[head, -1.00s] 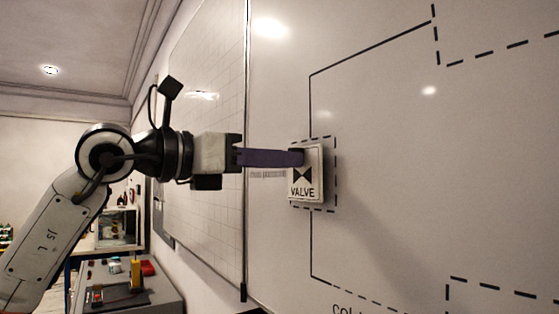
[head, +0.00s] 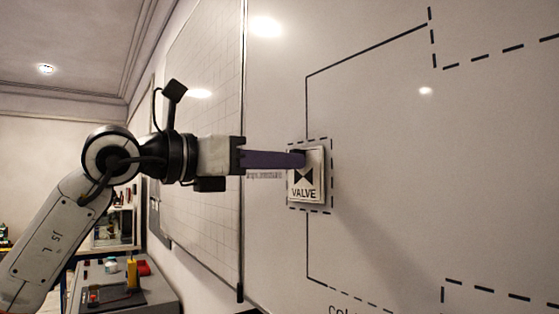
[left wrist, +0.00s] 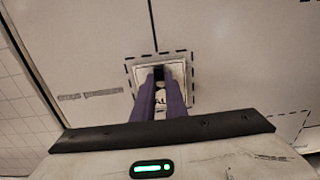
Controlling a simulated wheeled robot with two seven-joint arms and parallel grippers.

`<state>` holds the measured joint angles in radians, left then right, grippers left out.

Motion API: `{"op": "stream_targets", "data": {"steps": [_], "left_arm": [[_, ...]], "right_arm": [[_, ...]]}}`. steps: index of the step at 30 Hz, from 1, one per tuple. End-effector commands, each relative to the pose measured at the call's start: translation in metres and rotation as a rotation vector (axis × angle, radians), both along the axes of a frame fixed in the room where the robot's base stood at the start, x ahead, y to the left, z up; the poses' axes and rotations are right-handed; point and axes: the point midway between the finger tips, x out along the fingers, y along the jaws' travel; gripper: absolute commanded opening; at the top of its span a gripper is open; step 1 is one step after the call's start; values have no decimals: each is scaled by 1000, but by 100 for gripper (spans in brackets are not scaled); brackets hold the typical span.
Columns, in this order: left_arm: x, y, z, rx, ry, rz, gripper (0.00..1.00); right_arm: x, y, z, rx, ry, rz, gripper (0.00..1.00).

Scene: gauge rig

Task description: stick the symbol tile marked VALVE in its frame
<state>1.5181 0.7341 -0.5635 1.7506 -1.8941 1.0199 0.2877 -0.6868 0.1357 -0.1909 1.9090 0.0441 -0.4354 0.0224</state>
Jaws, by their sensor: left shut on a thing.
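The white VALVE tile (head: 304,188) is at the whiteboard (head: 380,180), inside a small dashed frame (head: 331,165) drawn on the line diagram. My left gripper (head: 300,160), with purple fingers, is shut on the tile's raised middle part. In the left wrist view the two fingers (left wrist: 160,95) reach to the tile (left wrist: 146,78), and the dashed frame (left wrist: 127,72) shows around it. The tile looks close to the board; I cannot tell whether it touches. The fingers hide part of the tile's face. My right gripper is not in view.
More dashed outlines (head: 470,62) are drawn at the right of the board. A gridded board panel (head: 205,150) lies left of the dark seam. A grey bench (head: 120,285) with a yellow item (head: 132,272) and small containers stands at the lower left.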

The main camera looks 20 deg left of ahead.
Motion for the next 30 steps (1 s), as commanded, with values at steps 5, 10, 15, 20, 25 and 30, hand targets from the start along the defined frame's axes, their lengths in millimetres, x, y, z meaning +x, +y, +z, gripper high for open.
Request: {"op": "stream_targets", "data": {"steps": [5, 10, 15, 20, 25, 30], "left_arm": [[1, -1, 0, -1, -1, 0, 0], [1, -1, 0, -1, -1, 1, 0], [1, 0, 1, -1, -1, 1, 32], [1, -1, 0, -1, -1, 1, 34], [1, -1, 0, 0, 0, 0, 52], [1, -1, 0, 0, 0, 0, 56]], "right_arm": [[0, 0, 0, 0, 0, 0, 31], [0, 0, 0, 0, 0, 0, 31], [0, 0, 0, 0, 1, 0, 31], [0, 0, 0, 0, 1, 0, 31], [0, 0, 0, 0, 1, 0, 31], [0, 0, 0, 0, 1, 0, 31]]}}
